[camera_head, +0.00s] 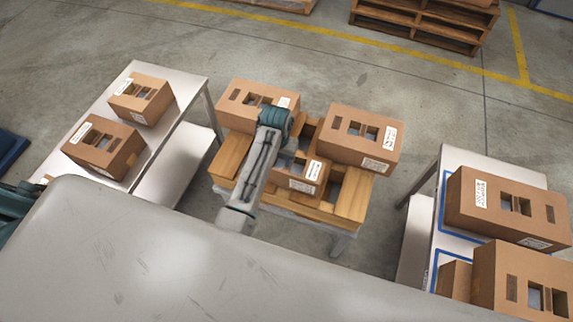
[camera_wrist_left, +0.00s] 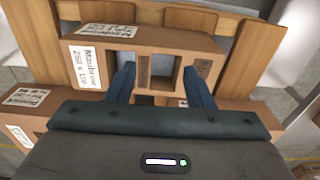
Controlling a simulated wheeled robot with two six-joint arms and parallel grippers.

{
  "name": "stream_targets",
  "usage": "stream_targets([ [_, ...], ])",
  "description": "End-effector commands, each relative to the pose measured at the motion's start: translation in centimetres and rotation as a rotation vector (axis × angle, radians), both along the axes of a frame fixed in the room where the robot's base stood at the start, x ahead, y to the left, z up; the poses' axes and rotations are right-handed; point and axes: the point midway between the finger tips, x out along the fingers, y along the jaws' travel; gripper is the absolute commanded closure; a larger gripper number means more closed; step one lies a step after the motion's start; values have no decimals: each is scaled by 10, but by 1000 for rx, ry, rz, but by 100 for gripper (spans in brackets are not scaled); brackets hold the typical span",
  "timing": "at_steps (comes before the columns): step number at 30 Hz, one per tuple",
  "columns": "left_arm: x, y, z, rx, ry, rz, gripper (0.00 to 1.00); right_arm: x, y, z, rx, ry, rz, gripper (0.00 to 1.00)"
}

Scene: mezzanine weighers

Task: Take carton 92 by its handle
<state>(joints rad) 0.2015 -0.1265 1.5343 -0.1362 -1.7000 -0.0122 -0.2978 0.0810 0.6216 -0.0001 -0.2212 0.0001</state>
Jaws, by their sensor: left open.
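My left gripper reaches down over a small crate-like stand; its fingertips are hidden under my wrist in the head view. In the left wrist view the left gripper (camera_wrist_left: 159,72) is open, its two blue fingers spread over a brown carton (camera_wrist_left: 170,40) with white labels and cut-out openings. This carton also shows in the head view (camera_head: 298,175), partly covered by my arm. A cardboard strip lies between the openings, between the fingers; I cannot tell whether they touch it. No number 92 is readable on any label. My right gripper is not in view.
Two more cartons, a back left one (camera_head: 230,115) and a right one (camera_head: 345,148), stand close by on the wooden-slatted stand (camera_head: 352,195). Cartons also sit on a left table (camera_head: 185,80) and a right table (camera_head: 515,170).

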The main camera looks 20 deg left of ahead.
Motion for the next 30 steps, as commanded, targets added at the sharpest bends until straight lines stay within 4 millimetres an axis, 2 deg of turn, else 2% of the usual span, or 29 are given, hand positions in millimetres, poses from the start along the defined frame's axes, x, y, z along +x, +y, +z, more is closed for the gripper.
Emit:
stream_targets([
  [3, 21, -14, 18, -7, 20, -10, 53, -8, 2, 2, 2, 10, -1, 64],
  [8, 32, -22, 20, -9, 37, -19, 53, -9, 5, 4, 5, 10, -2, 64],
  [15, 32, -22, -17, -10, 41, -19, 53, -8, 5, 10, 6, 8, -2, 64],
  [23, 31, -22, -36, -10, 39, -19, 53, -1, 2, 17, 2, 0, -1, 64],
  [30, 28, -22, -69, -9, 39, -20, 53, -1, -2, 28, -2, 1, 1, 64],
])
